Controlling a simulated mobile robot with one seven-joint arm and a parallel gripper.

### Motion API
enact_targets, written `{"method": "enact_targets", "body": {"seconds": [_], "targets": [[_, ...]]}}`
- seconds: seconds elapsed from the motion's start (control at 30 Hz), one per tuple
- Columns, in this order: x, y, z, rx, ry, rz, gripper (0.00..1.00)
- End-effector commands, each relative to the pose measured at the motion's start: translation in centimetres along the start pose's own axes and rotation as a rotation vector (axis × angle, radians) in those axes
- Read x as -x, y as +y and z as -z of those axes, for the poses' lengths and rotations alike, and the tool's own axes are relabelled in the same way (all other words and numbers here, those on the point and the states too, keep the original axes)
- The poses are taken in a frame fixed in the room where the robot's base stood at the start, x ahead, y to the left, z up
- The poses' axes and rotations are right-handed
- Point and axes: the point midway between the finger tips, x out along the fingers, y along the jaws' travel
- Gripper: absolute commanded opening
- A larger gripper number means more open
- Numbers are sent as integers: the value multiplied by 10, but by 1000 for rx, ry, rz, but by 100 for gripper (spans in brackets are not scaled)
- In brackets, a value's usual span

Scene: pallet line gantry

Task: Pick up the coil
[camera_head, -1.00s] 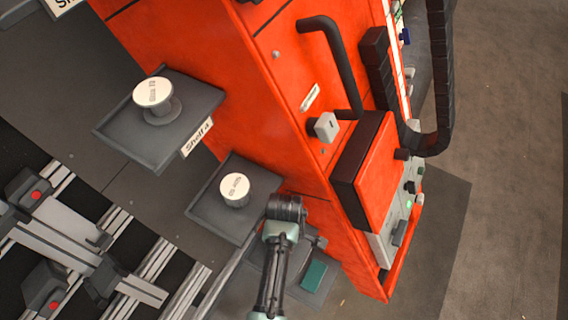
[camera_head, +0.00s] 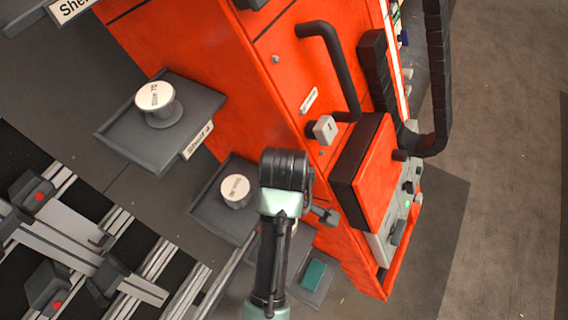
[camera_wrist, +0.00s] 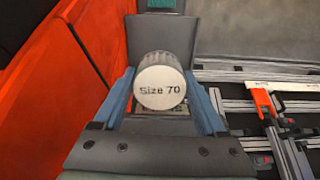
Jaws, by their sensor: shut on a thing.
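In the wrist view a pale, round coil (camera_wrist: 161,86) marked "Size 70" sits between the two blue fingers of my gripper (camera_wrist: 162,104). The gripper is shut on the coil, with one finger on each side. Grey shelf surface shows behind it; I cannot tell whether the coil touches it. In the head view my arm covers the gripper and the held coil.
A teal block (camera_head: 314,274) lies low down. The orange cabinet (camera_head: 290,85) with a black handle (camera_head: 335,65) stands close beside my arm.

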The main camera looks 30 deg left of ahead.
Motion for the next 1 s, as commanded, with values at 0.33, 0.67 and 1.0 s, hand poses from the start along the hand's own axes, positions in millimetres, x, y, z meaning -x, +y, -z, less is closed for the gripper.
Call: {"method": "enact_targets", "body": {"seconds": [0.33, 0.67, 1.0], "targets": [[77, 0, 0, -1, 0, -1, 0], [115, 1, 0, -1, 0, -1, 0], [122, 1, 0, 0, 0, -1, 0]]}}
